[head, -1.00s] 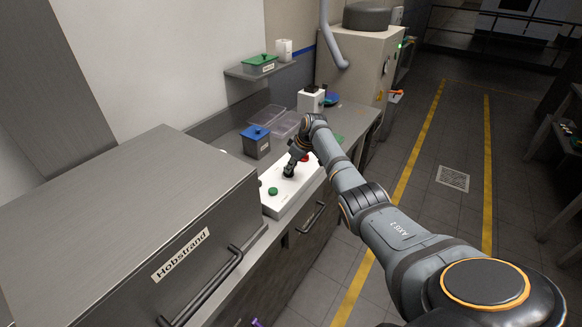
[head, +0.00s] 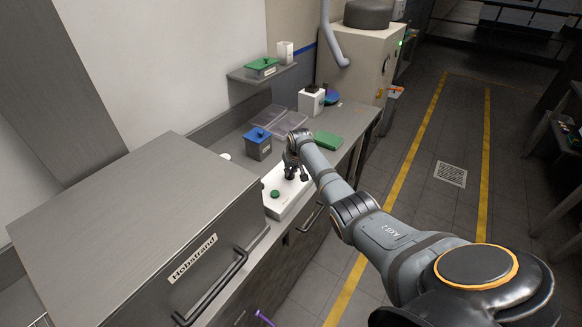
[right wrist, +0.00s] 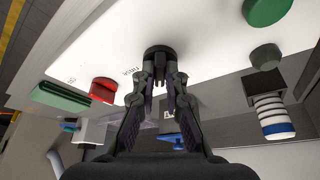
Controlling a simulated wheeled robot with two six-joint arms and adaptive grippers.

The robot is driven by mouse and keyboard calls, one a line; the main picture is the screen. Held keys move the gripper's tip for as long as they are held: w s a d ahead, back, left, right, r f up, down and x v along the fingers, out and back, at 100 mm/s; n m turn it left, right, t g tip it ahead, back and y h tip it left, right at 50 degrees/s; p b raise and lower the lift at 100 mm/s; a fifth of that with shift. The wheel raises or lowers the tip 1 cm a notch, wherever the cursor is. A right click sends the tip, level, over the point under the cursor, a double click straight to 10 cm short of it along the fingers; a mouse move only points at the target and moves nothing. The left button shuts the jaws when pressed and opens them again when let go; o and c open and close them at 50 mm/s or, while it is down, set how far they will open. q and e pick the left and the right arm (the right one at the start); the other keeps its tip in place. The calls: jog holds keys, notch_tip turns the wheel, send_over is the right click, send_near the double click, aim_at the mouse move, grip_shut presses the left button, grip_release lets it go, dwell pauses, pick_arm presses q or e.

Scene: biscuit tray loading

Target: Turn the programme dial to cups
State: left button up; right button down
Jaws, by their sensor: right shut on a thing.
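The white control panel (head: 282,210) lies on the counter beside the large steel machine. Its black programme dial (right wrist: 160,52) shows at the top middle of the right wrist view. My right gripper (right wrist: 161,80) is shut on the dial, with a finger on each side. In the head view the right gripper (head: 290,174) is over the panel and mostly hides the dial. My left gripper is not in view.
A green button (head: 275,193) and a red button (right wrist: 103,89) flank the dial. A blue-lidded container (head: 257,146), clear trays (head: 280,122) and a green block (head: 328,140) stand behind. The Hobstrand machine (head: 130,215) is close on the left. The aisle at right is clear.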

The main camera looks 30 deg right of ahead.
jog(key=shift+r+m+h, duration=0.1)
jog(key=shift+m+h, duration=0.2)
jog(key=shift+m, duration=0.5)
jog(key=shift+p, duration=0.3)
jog(key=c, duration=1.4)
grip_release()
jog(key=shift+a, duration=0.1)
jog(key=v, duration=1.2)
